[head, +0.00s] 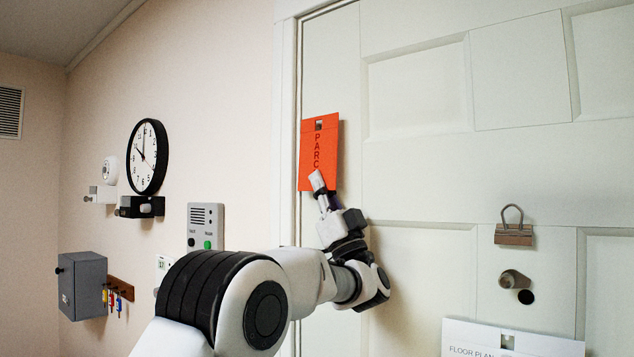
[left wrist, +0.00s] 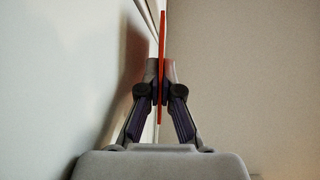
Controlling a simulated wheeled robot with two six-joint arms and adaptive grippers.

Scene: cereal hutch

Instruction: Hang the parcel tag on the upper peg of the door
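The parcel tag (head: 313,160) is an orange-red card with dark lettering and a small slot near its top. It is upright against or just in front of the left part of the pale door (head: 420,190). My left gripper (head: 320,186) is shut on its lower part. In the left wrist view, the tag (left wrist: 162,30) is edge-on between the fingertips (left wrist: 160,82), close beside the door surface. Something dark and grey shows in the slot; I cannot tell whether it is the upper peg. No bare upper peg is clearly visible. My right gripper is out of view.
The left wall carries a clock (head: 148,157), an intercom (head: 205,228) and a grey box (head: 82,285) beside a key rack (head: 121,288).

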